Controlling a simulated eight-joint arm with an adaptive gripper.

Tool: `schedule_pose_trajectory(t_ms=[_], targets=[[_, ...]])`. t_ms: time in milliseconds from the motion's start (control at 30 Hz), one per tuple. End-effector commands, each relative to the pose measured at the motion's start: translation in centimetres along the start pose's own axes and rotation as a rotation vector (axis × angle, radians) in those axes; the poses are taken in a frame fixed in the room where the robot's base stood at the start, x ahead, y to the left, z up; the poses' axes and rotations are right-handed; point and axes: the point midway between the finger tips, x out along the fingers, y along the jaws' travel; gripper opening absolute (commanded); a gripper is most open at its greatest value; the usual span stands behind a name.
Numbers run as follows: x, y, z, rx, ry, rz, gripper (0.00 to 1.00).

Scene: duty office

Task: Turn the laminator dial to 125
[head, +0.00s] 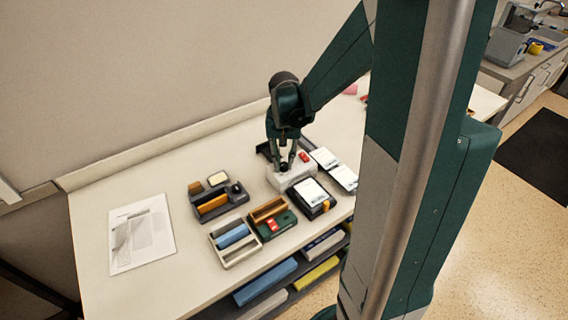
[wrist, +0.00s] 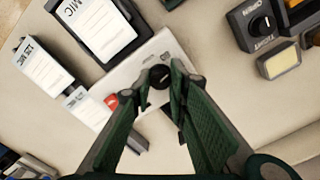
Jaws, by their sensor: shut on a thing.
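The white box-like unit with a black dial, which I take for the laminator (head: 278,182), stands at the back of the desk; it also shows in the wrist view (wrist: 132,84). My gripper (head: 284,164) points down over it. In the wrist view my gripper (wrist: 163,84) has its two fingertips on either side of the black dial (wrist: 159,77), shut on it. Small dark markings lie beside the dial, too small to read. The dial's pointer and set number cannot be made out. A red switch (wrist: 111,101) sits on the same unit.
A black unit with a white card (head: 312,192) stands close in front. White labelled cards (head: 325,158) lie to the right. A dark grey unit (head: 222,207) with its own knob, marked OPEN and TIGHT (wrist: 259,25), is to the left. Trays (head: 234,260) stand in front.

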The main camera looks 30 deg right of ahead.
Motion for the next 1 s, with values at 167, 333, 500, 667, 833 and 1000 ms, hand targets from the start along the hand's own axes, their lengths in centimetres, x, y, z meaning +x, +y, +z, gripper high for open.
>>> schedule_pose_trajectory(t_ms=[167, 333, 500, 667, 833, 1000], targets=[[0.04, -0.05, -0.01, 0.137, 0.0, -0.001, 0.05], [0.02, -0.06, -0.01, 0.233, 0.0, -0.001, 0.05], [-0.01, -0.06, -0.02, 0.287, 0.0, -0.001, 0.05], [-0.03, -0.06, -0.02, 0.304, 0.0, -0.001, 0.05], [-0.04, -0.06, -0.03, 0.306, 0.0, -0.001, 0.05], [-0.04, -0.06, -0.04, 0.305, 0.0, -0.001, 0.2]])
